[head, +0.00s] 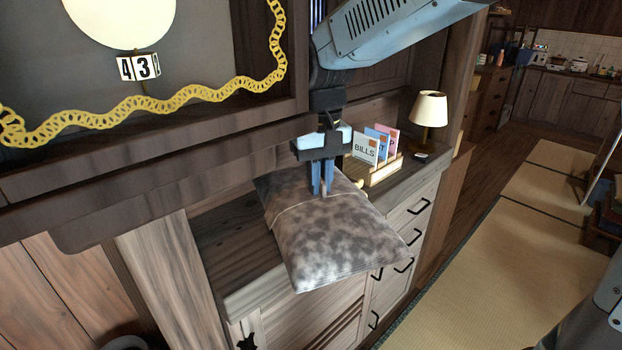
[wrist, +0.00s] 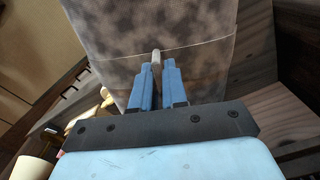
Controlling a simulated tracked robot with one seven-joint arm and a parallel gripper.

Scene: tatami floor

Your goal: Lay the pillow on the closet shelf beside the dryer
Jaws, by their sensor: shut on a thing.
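A grey mottled pillow (head: 335,240) lies tilted over the top of a wooden cabinet (head: 235,250) and overhangs its front edge. My gripper (head: 326,190) points down and is shut on a pinched fold of the pillow near its back right side. In the wrist view the pillow (wrist: 190,30) fills the upper middle, with the blue fingers of my gripper (wrist: 155,75) closed on it. I cannot tell whether the pillow's underside rests on the cabinet top. I do not see a closet shelf or a dryer that I can make out.
A letter holder (head: 384,172) with cards, one marked BILLS, stands right of the pillow. A lit lamp (head: 429,112) stands farther right. Drawers with black handles (head: 403,265) face the tatami floor (head: 490,275), which is mostly clear. A yellow chain (head: 150,105) hangs at upper left.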

